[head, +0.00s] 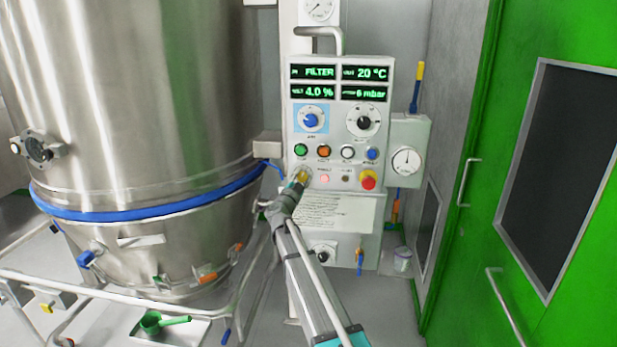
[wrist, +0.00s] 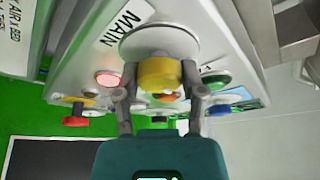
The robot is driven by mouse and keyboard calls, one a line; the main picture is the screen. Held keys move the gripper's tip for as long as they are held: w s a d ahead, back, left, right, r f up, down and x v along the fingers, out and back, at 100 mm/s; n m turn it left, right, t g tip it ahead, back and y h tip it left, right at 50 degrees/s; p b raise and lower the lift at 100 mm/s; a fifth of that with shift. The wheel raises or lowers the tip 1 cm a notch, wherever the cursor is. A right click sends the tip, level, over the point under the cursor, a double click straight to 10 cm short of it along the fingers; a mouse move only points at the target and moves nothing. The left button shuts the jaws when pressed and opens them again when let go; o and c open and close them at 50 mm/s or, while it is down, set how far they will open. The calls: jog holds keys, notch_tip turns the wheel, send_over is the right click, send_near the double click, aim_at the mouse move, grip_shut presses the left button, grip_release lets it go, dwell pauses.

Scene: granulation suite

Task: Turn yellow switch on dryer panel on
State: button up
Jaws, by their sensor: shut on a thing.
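The dryer panel (head: 378,225) is a pale upright box right of the steel vessel. The yellow switch (head: 304,174) is at its lower left, mostly behind my gripper (head: 297,186). In the wrist view the yellow switch (wrist: 160,76) is a round knob on a large pale disc beside a "MAIN" label (wrist: 122,26). My gripper's fingers stand on either side of the knob, shut on it. I cannot tell which way the switch is turned. A small red lamp (head: 324,178) beside it is lit; it also glows in the wrist view (wrist: 107,79).
A red emergency button (head: 368,180) on a yellow base and a row of coloured buttons (head: 324,151) are close by. The displays (head: 314,72) are lit. The steel vessel (head: 130,110) stands left, a green door (head: 482,240) right.

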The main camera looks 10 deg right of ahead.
jog(key=shift+s+d+m+g+h+p, duration=0.15)
jog(key=shift+m+g+p, duration=0.25)
jog(key=shift+m, duration=0.6)
jog(key=shift+s+m+g+h+p, duration=0.15)
jog(key=shift+m+g, duration=0.35)
jog(key=shift+m, duration=0.5)
jog(key=shift+w, duration=0.2)
